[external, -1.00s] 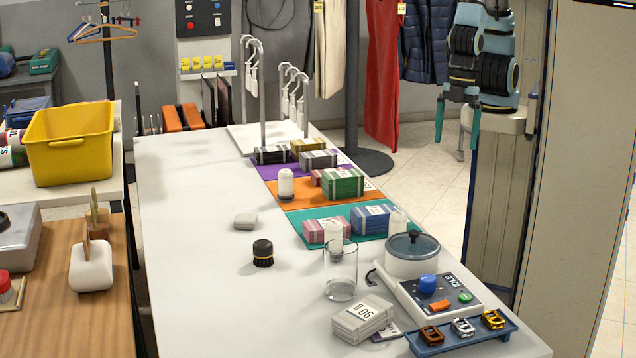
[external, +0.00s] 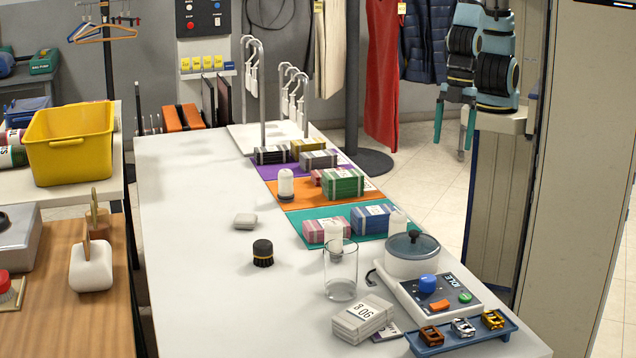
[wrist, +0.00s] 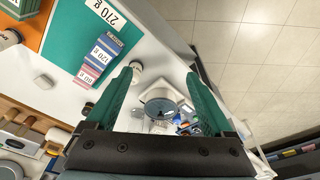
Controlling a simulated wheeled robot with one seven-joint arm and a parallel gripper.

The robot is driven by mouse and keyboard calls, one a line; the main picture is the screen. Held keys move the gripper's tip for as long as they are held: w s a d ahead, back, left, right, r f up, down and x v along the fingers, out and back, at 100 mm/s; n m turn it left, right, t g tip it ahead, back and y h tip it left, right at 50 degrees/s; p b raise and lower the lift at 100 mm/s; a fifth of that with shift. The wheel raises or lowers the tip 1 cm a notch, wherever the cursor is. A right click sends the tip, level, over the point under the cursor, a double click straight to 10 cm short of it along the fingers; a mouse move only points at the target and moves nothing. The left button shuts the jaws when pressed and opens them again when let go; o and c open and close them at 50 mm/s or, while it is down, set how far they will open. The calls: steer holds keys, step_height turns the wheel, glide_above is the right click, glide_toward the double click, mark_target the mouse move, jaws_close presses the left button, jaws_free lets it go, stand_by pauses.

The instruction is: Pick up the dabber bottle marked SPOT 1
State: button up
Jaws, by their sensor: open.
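Several white dabber-type bottles stand on the long white table. One is on the orange mat (external: 286,184), one is behind the glass beaker (external: 333,232), and one is beside the lidded pot (external: 397,221). No SPOT 1 marking is readable on any of them. My gripper (external: 453,125) is open and empty, high beyond the table's right edge, fingers pointing down. In the wrist view my gripper (wrist: 160,75) has its teal fingers spread. A white bottle top (wrist: 136,66) shows near the left fingertip, and another bottle (wrist: 8,39) is at the far left.
The clear glass beaker (external: 341,272) and lidded pot (external: 411,262) stand close to bottles. Banded bundles (external: 343,184) sit on the coloured mats. The table's left half is mostly clear.

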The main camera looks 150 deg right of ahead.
steer(key=w+d+f+n+t+b, duration=0.2)
steer(key=w+d+f+t, duration=0.15)
steer(key=w+d, duration=0.65)
steer(key=w+d+f+n+t+b, duration=0.1)
steer(key=w+d+f+t+b, duration=0.2)
steer(key=w+d, duration=0.7)
steer(key=n+t+y+b, duration=0.3)
steer(key=n+y, duration=0.2)
steer(key=y, duration=0.3)
glide_toward(334, 234)
steer(key=shift+s+d+f, duration=0.2)
steer(key=shift+s+d, duration=0.2)
steer(key=shift+s, duration=0.1)
steer(key=shift+s+d+f, duration=0.15)
steer(key=shift+s+d, duration=0.2)
steer(key=shift+s, duration=0.15)
steer(key=shift+s+a+f, duration=0.1)
steer(key=shift+s, duration=0.05)
steer(key=shift+a+p, duration=0.25)
steer(key=shift+p, duration=0.05)
steer(key=p+x, duration=0.1)
steer(key=x, duration=0.4)
steer(key=shift+d, duration=0.15)
steer(key=shift+g, duration=0.25)
steer(key=p+x, duration=0.2)
steer(key=x, duration=0.2)
steer(key=shift+w, duration=0.25)
steer(key=shift+w+a+f+p, duration=0.2)
steer(key=shift+w+a+p, duration=0.1)
steer(key=shift+w, duration=0.1)
